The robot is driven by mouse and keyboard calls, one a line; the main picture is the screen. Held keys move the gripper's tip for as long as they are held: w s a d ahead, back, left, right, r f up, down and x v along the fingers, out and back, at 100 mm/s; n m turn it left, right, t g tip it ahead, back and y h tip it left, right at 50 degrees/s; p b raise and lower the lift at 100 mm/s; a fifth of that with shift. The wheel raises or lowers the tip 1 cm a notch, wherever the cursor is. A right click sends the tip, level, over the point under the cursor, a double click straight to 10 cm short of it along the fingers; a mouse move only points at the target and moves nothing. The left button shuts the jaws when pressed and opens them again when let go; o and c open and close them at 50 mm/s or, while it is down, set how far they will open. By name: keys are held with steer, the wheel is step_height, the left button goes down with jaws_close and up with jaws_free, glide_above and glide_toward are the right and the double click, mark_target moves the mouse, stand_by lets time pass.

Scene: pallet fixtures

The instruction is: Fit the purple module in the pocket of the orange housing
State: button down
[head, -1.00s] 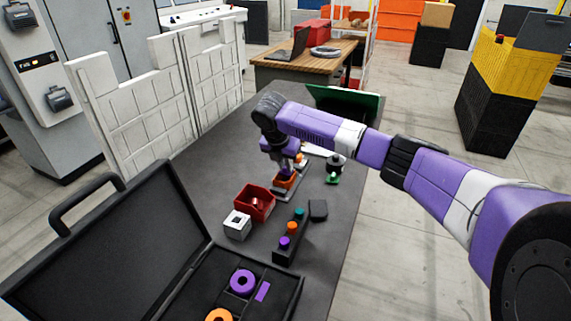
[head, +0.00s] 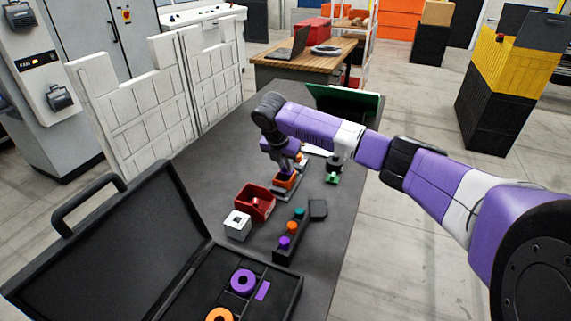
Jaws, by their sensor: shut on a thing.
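The orange housing (head: 286,181) sits on a grey base plate on the dark table, beyond the red bin. My gripper (head: 288,170) points down right over the housing, its fingertips close to the housing's top. It is shut on the purple module, which is small and mostly hidden by the fingers, and its purple is hard to tell from the arm's own. The pocket is hidden from this side, so I cannot tell whether the module is inside it or just above it.
A red bin (head: 254,202), a white block (head: 237,225) and a black rack (head: 290,238) with coloured pegs stand nearer. An open black case (head: 285,302) with purple and orange rings is in front. A green-based part (head: 333,177) stands to the right of the housing.

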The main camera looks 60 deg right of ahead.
steer(key=shift+f+b, duration=0.6)
steer(key=shift+f, duration=0.85)
stand_by(1.0)
steer(key=c, duration=1.3)
jaws_free()
steer(key=shift+c, duration=1.4)
steer(key=shift+r+p, duration=3.6)
steer(key=shift+r, duration=0.4)
